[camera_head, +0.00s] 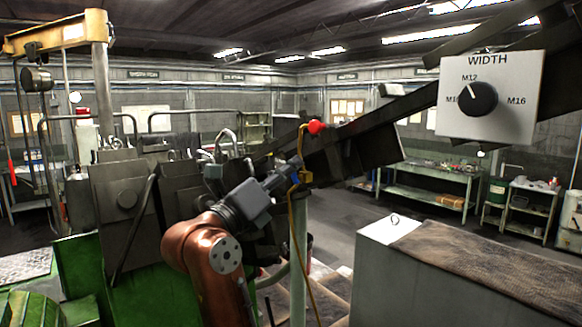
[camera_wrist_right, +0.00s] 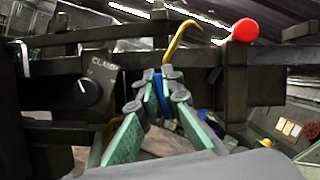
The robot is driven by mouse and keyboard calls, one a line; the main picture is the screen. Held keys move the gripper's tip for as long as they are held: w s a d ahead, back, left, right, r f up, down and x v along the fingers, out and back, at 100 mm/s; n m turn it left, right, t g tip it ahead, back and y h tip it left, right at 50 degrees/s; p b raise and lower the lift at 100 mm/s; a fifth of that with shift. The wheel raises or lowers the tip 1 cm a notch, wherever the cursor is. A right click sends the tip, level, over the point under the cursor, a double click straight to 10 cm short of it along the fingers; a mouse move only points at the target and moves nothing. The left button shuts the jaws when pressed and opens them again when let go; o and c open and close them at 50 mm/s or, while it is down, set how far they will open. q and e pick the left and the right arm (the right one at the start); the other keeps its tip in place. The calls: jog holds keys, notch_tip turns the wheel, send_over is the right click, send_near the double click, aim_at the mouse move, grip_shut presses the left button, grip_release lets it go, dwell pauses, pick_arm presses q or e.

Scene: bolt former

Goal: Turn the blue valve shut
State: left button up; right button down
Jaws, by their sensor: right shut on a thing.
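The blue valve handle (camera_wrist_right: 160,92) stands between the fingers of my right gripper (camera_wrist_right: 163,92) in the right wrist view. The green-padded fingers are closed on it from both sides. In the head view my right gripper (camera_head: 286,180) reaches up and right to the post with the yellow hose. Only a small bit of blue (camera_head: 294,180) shows there, mostly hidden by the gripper. How far the valve is turned cannot be told. My left gripper is not in view.
A yellow hose (camera_head: 293,225) hangs beside the post, and a red knob (camera_head: 316,128) sits just above. A dark beam crosses behind. A WIDTH dial (camera_head: 478,98) is at upper right, a CLAMP dial (camera_wrist_right: 87,92) left of the fingers. A grey cabinet (camera_head: 385,280) stands at front right.

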jog(key=shift+r, duration=0.1)
jog(key=c, duration=2.1)
grip_release()
jog(key=shift+a, duration=0.1)
jog(key=shift+v, duration=4.1)
